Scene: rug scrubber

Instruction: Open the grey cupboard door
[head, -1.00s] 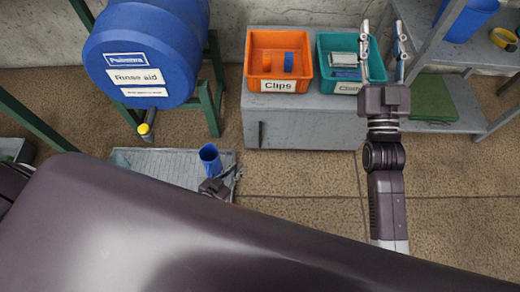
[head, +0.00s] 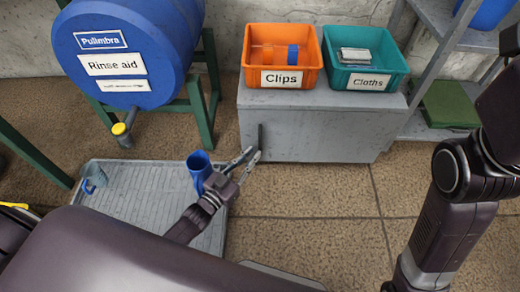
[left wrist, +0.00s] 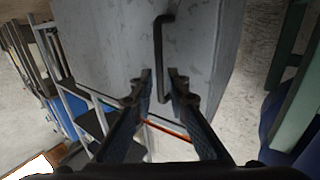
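The grey cupboard (head: 315,135) stands on the floor against the wall, and its door is shut. Its dark upright bar handle (head: 260,137) is near the door's left edge. My left gripper (head: 252,156) is open and empty, just in front of the door, close to the handle. In the left wrist view the handle (left wrist: 158,50) runs between the two spread fingertips (left wrist: 159,74), with a gap showing on each side. I cannot tell how far the tips are from it in depth. My right arm is at the right edge; its fingers are out of view.
An orange Clips bin (head: 282,58) and a teal Cloths bin (head: 362,58) stand on the cupboard. A blue Rinse aid barrel (head: 130,50) is on a green frame at left. Floor in front is clear.

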